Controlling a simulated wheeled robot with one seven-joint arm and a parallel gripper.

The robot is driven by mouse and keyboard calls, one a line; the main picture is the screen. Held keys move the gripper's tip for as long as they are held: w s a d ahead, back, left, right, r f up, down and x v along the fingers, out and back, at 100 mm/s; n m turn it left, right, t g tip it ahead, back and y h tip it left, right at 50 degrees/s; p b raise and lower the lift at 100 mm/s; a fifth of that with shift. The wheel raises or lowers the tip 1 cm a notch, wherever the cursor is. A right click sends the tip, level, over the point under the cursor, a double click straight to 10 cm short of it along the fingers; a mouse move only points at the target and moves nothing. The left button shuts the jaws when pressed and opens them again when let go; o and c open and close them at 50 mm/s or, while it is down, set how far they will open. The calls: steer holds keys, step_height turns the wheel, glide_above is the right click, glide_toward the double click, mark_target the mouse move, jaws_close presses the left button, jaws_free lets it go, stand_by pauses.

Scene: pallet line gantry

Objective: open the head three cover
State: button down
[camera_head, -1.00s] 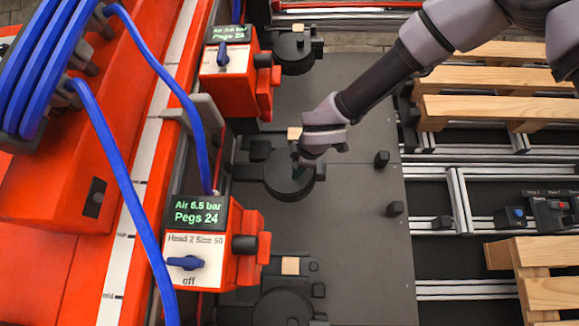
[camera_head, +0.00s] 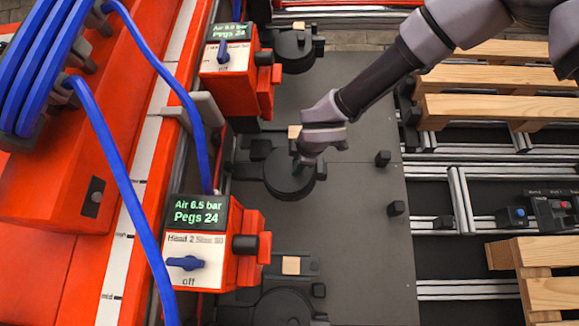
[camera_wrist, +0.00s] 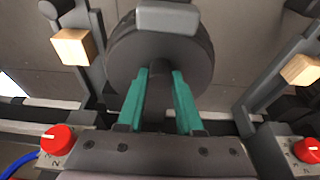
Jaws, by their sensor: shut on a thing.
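A round black cover (camera_head: 290,180) lies flat on the dark grey plate, in the middle of the head view. No number is readable on it, so I cannot tell from it which head it belongs to. My gripper (camera_head: 300,162) reaches down to the upper right part of this cover. In the wrist view, the teal fingers of my gripper (camera_wrist: 157,92) stand on both sides of a dark grip on the round cover (camera_wrist: 120,58) and are shut on it. The fingertips are mostly hidden behind my wrist in the head view.
Two more round covers, one at the top (camera_head: 296,52) and one at the bottom (camera_head: 284,306), lie on the grey plate (camera_head: 350,240). Orange control boxes, the nearer labelled Head 2 (camera_head: 205,245), and blue hoses stand left. Wooden pallets (camera_head: 490,110) lie right.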

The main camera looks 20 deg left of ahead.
mark_target(288, 159)
steer(key=shift+s+a+r, duration=0.2)
steer(key=shift+s+r, duration=0.1)
steer(key=shift+s, duration=0.15)
steer(key=shift+s+a, duration=0.1)
steer(key=shift+s, duration=0.05)
steer(key=shift+s+a+r, duration=0.25)
steer(key=shift+s, duration=0.25)
steer(key=shift+s+a+r, duration=0.2)
steer(key=shift+s+a, duration=0.05)
steer(key=shift+s, duration=0.25)
steer(key=shift+s+a+r, duration=0.3)
steer(key=shift+s+a, duration=0.3)
steer(key=shift+s, duration=0.3)
steer(key=shift+a, duration=0.1)
